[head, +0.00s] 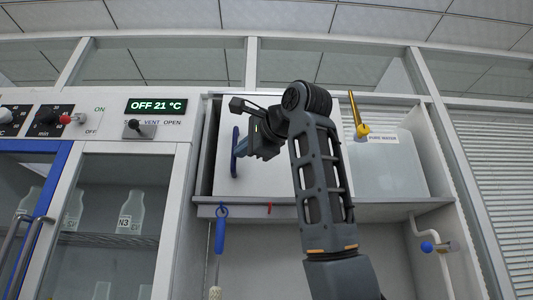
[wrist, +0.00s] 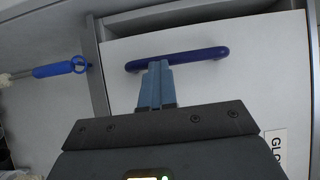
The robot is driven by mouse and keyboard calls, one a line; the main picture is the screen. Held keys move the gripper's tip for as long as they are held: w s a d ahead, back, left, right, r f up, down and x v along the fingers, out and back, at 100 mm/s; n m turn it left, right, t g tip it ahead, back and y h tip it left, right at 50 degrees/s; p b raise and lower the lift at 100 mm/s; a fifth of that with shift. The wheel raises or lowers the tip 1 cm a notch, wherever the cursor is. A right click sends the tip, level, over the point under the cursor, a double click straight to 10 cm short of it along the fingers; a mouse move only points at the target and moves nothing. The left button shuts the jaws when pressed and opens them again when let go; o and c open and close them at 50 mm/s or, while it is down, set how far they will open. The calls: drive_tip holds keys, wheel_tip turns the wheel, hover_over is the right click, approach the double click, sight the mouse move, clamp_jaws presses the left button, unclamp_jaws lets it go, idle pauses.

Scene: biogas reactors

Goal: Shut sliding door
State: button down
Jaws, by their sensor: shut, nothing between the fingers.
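The sliding door is a white panel (head: 285,178) in the wall cabinet, standing over its left part. A narrow dark strip shows between its left edge and the cabinet frame. Its blue bar handle (head: 234,152) is near the left edge. In the wrist view the door (wrist: 225,85) fills much of the picture, with the handle (wrist: 190,57) across it. My gripper (head: 242,148) is at the handle from the right side. In the wrist view its closed fingertips (wrist: 158,66) are right at the handle, not around it; I cannot tell whether they touch.
A PURE WATER container (head: 390,165) with a yellow tap (head: 358,118) stands in the cabinet's open right part. A blue-handled brush (head: 220,235) hangs below the shelf edge. A glass-fronted cabinet (head: 110,220) with bottles is at left. A pipe with a blue knob (head: 428,247) is lower right.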

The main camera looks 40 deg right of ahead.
sight(225, 152)
drive_tip(key=w+a, duration=0.3)
drive_tip(key=shift+a+f+p, duration=0.2)
drive_tip(key=shift+f+p, duration=0.05)
drive_tip(key=shift+p, duration=0.05)
idle(0.3)
